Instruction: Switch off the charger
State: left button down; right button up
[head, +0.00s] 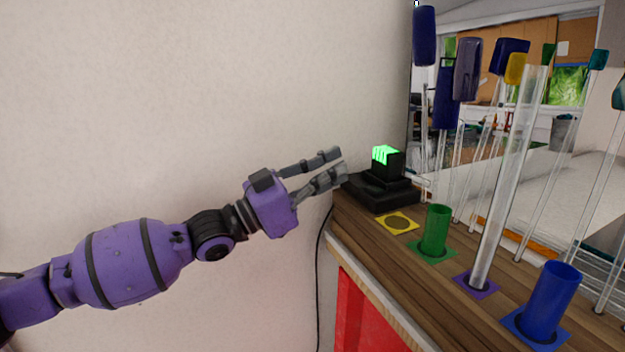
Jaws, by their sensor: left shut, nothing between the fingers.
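The charger (378,190) is a black stepped box at the left end of the wooden shelf. A block with a bright green lit face (386,154) stands on top of it. My left gripper (340,166) is shut and empty, its grey fingers just left of the charger and pointing at it. Whether the fingertips touch the charger cannot be told from this view. My right gripper is not in view.
The wooden shelf (405,252) carries a yellow mat (398,222), a green cup (436,231), a clear glass rod (508,180) on a purple mat and a blue cup (551,300). Several thin rods with coloured tops stand behind. A black cable (320,270) hangs down the wall.

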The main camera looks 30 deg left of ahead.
pick_arm(q)
jog(key=v, duration=0.4)
jog(key=shift+s, duration=0.2)
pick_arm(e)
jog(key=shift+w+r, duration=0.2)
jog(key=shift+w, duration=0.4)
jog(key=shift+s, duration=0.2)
